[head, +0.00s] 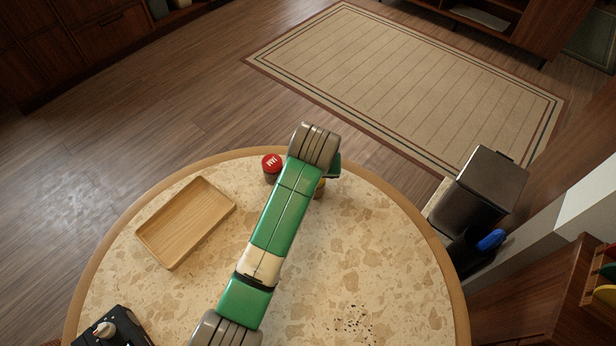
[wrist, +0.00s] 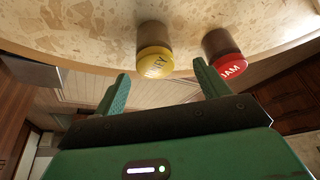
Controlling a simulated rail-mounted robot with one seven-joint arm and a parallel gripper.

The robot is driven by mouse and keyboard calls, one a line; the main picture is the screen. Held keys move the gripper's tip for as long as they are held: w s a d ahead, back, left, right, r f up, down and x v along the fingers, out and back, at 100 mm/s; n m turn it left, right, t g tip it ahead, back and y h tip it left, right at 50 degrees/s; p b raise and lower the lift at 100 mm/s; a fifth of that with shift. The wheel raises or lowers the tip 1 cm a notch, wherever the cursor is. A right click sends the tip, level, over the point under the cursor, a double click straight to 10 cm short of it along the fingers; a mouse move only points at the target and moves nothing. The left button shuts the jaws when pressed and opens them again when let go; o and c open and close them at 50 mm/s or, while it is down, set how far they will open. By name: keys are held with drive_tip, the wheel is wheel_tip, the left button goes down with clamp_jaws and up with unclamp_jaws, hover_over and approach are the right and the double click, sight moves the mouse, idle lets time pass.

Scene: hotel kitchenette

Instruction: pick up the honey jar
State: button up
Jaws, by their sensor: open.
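The honey jar (wrist: 154,55) has a yellow lid lettered "HONEY" and a brown body. In the wrist view it stands on the table between the lines of my two fingers, beyond their tips. In the head view only an amber sliver of it (head: 320,188) shows beside my arm, which hides the rest. My gripper (wrist: 161,72) is open, with its green fingers apart and nothing between them. In the head view my arm covers most of the gripper.
A red-lidded jam jar (wrist: 222,60) stands close beside the honey jar; it also shows in the head view (head: 272,166). A wooden tray (head: 150,235) and a dark appliance (head: 112,332) lie left. Dark crumbs (head: 355,325) lie near the front. The table's right side is mostly clear.

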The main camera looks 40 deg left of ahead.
drive_tip(key=shift+d+b+x, duration=0.15)
drive_tip(key=shift+b+x, duration=0.2)
drive_tip(key=shift+x, duration=0.35)
drive_tip(key=shift+d+b+x, duration=0.15)
drive_tip(key=shift+b+x, duration=0.2)
drive_tip(key=shift+x, duration=0.35)
drive_tip(key=b+x, duration=0.3)
drive_tip(key=x, duration=0.2)
drive_tip(key=shift+d+f, duration=0.1)
drive_tip(key=shift+d, duration=0.05)
drive_tip(key=shift+c, duration=0.4)
drive_tip(key=c, duration=1.1)
